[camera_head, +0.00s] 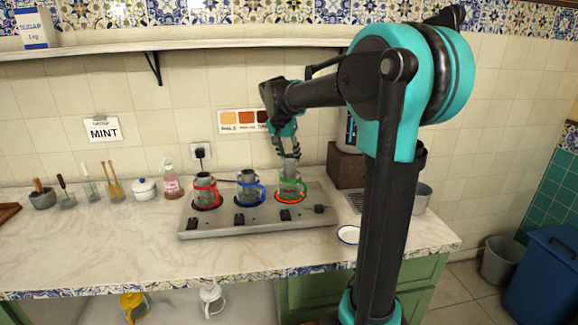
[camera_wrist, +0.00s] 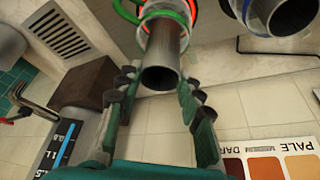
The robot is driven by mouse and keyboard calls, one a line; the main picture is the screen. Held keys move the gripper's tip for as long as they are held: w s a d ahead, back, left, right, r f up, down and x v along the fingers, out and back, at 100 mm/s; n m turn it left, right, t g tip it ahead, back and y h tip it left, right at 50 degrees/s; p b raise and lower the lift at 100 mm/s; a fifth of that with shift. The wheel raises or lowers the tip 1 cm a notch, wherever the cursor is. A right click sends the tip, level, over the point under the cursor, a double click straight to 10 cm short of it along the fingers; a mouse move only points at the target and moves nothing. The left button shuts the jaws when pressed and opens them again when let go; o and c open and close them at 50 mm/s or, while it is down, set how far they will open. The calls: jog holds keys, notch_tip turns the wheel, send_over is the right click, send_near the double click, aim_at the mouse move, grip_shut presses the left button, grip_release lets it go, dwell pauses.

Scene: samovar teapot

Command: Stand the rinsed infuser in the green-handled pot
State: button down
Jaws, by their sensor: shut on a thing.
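The green-handled pot (camera_head: 291,188) is a glass pot standing at the right end of the grey hob, over a ring glowing red. The infuser (camera_head: 290,165) is a grey metal tube, and my gripper (camera_head: 287,148) is shut on its upper end, above the pot. In the wrist view the infuser (camera_wrist: 164,55) runs between my gripper's fingers (camera_wrist: 158,85) toward the pot's green rim (camera_wrist: 168,14). Its far end appears to be inside the pot's mouth. I cannot tell whether it touches the bottom.
A blue-handled pot (camera_head: 250,189) and a red-handled pot (camera_head: 206,191) stand to the left on the hob (camera_head: 222,225). A brown box (camera_head: 345,165) stands behind right. A white bowl (camera_head: 348,234) lies in front right. The counter's left front is clear.

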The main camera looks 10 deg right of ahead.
aim_at(289, 164)
jog(key=shift+f, duration=2.05)
jog(key=shift+f, duration=0.2)
jog(key=c, duration=1)
grip_release()
jog(key=shift+r, duration=0.25)
jog(key=v, duration=1.2)
jog(key=shift+s, duration=0.1)
